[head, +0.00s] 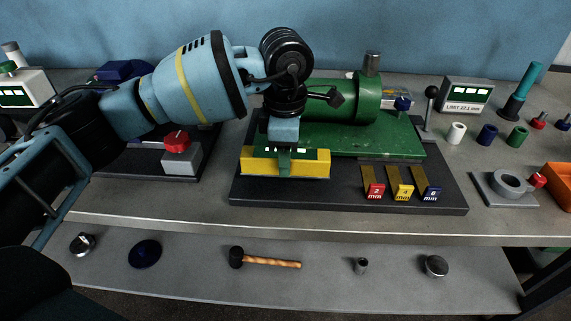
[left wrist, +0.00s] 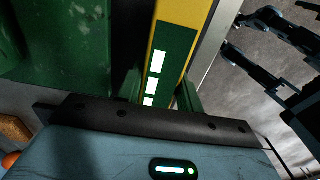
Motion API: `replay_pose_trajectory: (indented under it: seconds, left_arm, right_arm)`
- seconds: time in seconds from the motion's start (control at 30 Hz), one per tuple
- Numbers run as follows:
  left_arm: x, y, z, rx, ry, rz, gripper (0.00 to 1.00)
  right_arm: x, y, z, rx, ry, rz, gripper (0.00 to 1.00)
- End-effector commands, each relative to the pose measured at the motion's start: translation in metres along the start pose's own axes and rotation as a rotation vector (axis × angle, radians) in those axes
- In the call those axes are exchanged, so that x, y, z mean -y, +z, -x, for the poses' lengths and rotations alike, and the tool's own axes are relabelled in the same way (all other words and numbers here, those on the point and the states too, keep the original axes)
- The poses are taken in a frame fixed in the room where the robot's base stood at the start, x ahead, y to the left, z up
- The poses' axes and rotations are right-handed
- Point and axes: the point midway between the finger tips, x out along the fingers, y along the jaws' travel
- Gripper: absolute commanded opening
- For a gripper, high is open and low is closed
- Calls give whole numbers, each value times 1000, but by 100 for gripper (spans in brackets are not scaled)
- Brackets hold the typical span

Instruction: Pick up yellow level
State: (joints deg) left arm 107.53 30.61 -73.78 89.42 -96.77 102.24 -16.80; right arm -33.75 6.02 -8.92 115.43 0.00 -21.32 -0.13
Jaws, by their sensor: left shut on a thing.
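The yellow level (head: 315,169) is a yellow bar with a green panel and white windows on it. In the head view it sits at the front left of the dark base plate (head: 345,195), in front of the green machine (head: 345,105). My left gripper (head: 285,158) comes down on it from above and is shut on it, hiding part of its middle. In the left wrist view the level (left wrist: 172,62) runs between the fingers of my left gripper (left wrist: 160,92). I cannot tell whether it is clear of the plate.
Red, yellow and blue tagged gauges (head: 403,192) lie right of the level. A grey block with a red knob (head: 181,155) stands to its left. A grey ring fixture (head: 508,183) is at the right. A hammer (head: 265,260) lies on the lower shelf.

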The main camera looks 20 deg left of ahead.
Motion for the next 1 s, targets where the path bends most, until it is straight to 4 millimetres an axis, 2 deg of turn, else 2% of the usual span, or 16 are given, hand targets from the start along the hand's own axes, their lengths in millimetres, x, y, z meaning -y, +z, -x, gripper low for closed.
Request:
replay_pose_trajectory:
  seconds: [0.03, 0.17, 0.4, 0.6, 0.8, 1.0]
  left_arm:
    - [2, 1, 7, 2, 1, -3, 4]
    - [28, 5, 7, 0, 0, -6, 4]
    - [89, 15, 12, 2, 1, -8, 4]
    - [130, 22, 16, 2, 0, -6, 4]
    - [152, 26, 19, 1, 1, -2, 4]
    - [158, 26, 20, 1, 0, 0, 4]
  right_arm:
    - [0, 1, -1, 2, 0, 0, 36]
    - [0, 2, -1, 3, 0, -1, 36]
    - [0, 6, -3, 8, -1, -2, 36]
    - [0, 7, -5, 9, -2, -2, 36]
    - [0, 6, -6, 6, -2, -2, 36]
    - [0, 6, -6, 6, -2, -2, 36]
